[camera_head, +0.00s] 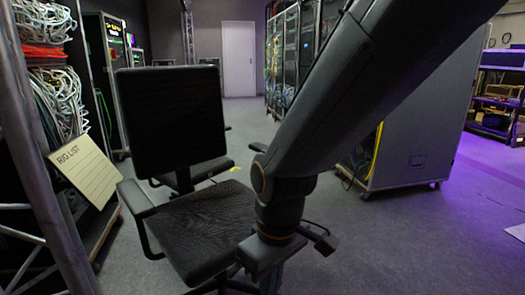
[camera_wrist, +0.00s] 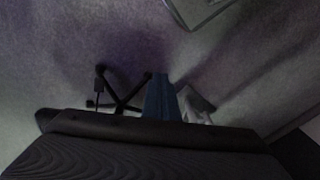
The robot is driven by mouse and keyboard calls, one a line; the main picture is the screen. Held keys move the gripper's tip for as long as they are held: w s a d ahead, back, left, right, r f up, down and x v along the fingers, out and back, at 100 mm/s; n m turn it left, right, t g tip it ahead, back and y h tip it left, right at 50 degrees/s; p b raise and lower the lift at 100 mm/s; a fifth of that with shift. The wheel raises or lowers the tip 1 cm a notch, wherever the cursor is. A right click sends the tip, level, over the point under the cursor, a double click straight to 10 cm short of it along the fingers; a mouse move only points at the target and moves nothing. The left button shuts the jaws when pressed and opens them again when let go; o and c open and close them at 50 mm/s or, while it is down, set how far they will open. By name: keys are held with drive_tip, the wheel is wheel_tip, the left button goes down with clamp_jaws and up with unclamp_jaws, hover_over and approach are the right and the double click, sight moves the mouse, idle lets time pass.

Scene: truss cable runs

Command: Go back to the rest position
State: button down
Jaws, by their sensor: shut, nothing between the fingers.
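My gripper (camera_head: 271,283) hangs at the end of my arm, just right of a black office chair (camera_head: 212,222) in the head view. Its fingertips are cut off at the bottom edge there. In the wrist view my gripper (camera_wrist: 160,98) shows as blue fingers close together, with nothing seen between them. The chair's dark seat edge (camera_wrist: 150,127) fills the lower part of that view, close to the fingers. I cannot tell whether they touch it.
A truss post with cable coils (camera_head: 55,90) and a "RIG LIST" sheet (camera_head: 86,172) stands at the left. A wheeled rack case (camera_head: 410,150) stands behind my arm at the right. Shelves (camera_head: 497,95) stand at the far right. Open floor (camera_head: 430,240) lies right of the chair.

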drive_tip(key=s+d+r+m+p, duration=0.1)
drive_tip(key=s+d+r+m, duration=0.15)
drive_tip(key=s, duration=0.25)
drive_tip(key=d+r+m+p, duration=0.3)
drive_tip(key=d+r+p, duration=0.4)
drive_tip(key=r+p, duration=0.3)
drive_tip(key=d+r+m+p, duration=0.3)
drive_tip(key=d+r+p, duration=0.5)
drive_tip(key=p, duration=0.6)
wheel_tip(320, 180, up, 2)
drive_tip(key=shift+s+d+r+h, duration=0.2)
drive_tip(key=shift+s+d+h, duration=0.05)
drive_tip(key=shift+s+h, duration=0.15)
